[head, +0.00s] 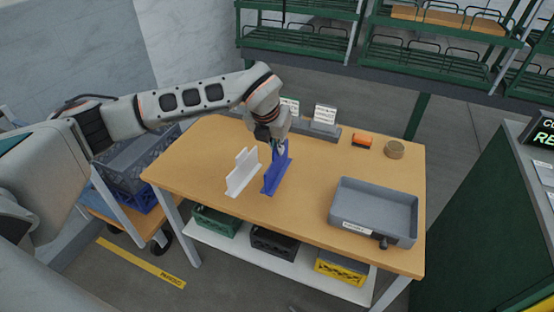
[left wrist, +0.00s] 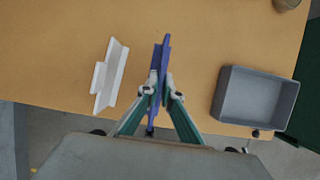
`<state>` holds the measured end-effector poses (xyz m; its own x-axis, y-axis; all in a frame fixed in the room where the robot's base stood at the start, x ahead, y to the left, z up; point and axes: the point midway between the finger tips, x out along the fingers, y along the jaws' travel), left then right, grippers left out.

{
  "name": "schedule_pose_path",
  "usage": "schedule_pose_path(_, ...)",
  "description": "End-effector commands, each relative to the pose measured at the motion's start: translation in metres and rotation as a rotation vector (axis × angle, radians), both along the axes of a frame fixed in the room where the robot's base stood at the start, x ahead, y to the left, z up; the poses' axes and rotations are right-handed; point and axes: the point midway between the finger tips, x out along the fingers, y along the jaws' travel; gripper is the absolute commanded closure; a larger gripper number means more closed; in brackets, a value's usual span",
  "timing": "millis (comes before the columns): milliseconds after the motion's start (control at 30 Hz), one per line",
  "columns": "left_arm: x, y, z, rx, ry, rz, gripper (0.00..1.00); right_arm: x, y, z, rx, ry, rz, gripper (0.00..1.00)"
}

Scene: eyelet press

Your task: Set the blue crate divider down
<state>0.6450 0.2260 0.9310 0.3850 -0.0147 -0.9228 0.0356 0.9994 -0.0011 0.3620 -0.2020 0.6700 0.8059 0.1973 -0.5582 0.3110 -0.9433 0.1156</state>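The blue crate divider (head: 275,176) is upright over the middle of the wooden table, just right of a white divider (head: 242,173). My left gripper (head: 279,147) is at its top far end. In the left wrist view the fingers (left wrist: 160,92) are closed on both sides of the blue divider (left wrist: 163,60). Its lower edge looks at or very near the tabletop; I cannot tell whether it touches. The white divider also shows left of it in the left wrist view (left wrist: 110,75), apart from it. My right gripper is not in view.
A grey tray (head: 373,207) sits on the right of the table (head: 305,205). An orange item (head: 362,141) and a round tan item (head: 394,150) lie at the back right. Grey holders with labels (head: 322,128) stand behind the gripper. Table between blue divider and tray is clear.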

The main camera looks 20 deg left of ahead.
Motion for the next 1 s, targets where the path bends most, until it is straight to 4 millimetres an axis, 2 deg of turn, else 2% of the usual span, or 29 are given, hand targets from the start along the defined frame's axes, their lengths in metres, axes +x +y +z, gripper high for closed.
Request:
schedule_pose_path(233,0.0,0.0,-0.016,0.001,0.0,0.001,1.0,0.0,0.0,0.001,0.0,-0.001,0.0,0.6)
schedule_pose_path(500,0.0,0.0,-0.051,0.0,0.0,0.001,1.0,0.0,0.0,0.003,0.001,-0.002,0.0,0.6)
schedule_pose_path(867,0.0,0.0,-0.055,0.0,-0.001,0.0,1.0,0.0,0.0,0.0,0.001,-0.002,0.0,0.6)
schedule_pose_path(967,0.0,0.0,-0.054,0.0,-0.001,0.001,0.78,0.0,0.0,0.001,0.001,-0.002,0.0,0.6)
schedule_pose_path(1000,0.0,0.0,-0.054,0.0,-0.001,0.001,0.78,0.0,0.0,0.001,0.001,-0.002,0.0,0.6)
